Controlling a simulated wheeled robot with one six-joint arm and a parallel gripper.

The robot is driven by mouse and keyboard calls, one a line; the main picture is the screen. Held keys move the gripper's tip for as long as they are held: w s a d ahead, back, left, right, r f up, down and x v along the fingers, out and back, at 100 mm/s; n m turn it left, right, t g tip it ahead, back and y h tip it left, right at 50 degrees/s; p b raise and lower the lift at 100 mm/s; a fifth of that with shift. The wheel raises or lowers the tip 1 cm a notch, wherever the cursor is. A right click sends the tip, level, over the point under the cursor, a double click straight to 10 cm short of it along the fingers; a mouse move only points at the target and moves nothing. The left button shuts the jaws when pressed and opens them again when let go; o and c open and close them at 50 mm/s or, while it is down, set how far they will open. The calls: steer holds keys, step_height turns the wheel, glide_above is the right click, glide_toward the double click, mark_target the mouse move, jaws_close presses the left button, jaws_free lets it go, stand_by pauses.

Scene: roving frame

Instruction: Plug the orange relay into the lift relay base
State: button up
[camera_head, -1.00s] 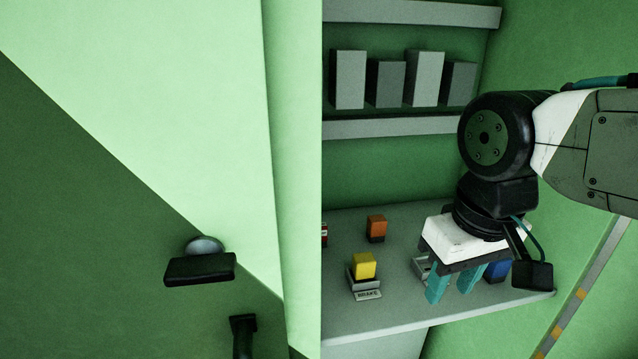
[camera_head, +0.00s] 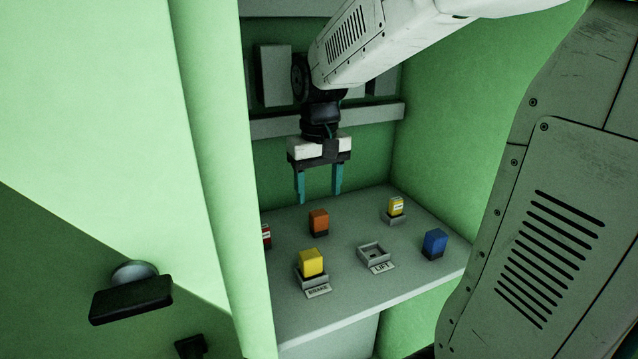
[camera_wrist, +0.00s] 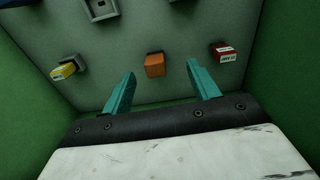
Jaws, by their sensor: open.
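The orange relay (camera_head: 319,220) stands upright on the grey shelf, near its back; it also shows in the wrist view (camera_wrist: 155,65). The lift relay base (camera_head: 374,254) is a grey, empty square socket with a "LIFT" label, to the right and nearer the shelf's front; an empty socket (camera_wrist: 101,8) shows at the top of the wrist view. My gripper (camera_head: 318,198) is open and empty, fingers pointing down, above and just behind the orange relay. In the wrist view the relay lies between the lines of the two fingertips (camera_wrist: 162,78), beyond them.
A yellow relay (camera_head: 312,263) sits in the "BRAKE" base. A blue relay (camera_head: 435,244) stands right of the lift base. A labelled yellow block (camera_head: 396,207) is at back right, and a red one (camera_head: 266,236) is partly hidden by the left wall. A ledge (camera_head: 280,126) runs behind my gripper.

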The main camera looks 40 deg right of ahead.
mark_target(319, 212)
steer(key=w, duration=0.1)
steer(key=w+d+f, duration=0.1)
steer(key=w+d, duration=0.1)
steer(key=shift+f, duration=4.1)
steer(key=c, duration=1.1)
steer(key=shift+r, duration=2.55)
steer(key=shift+d, duration=0.1)
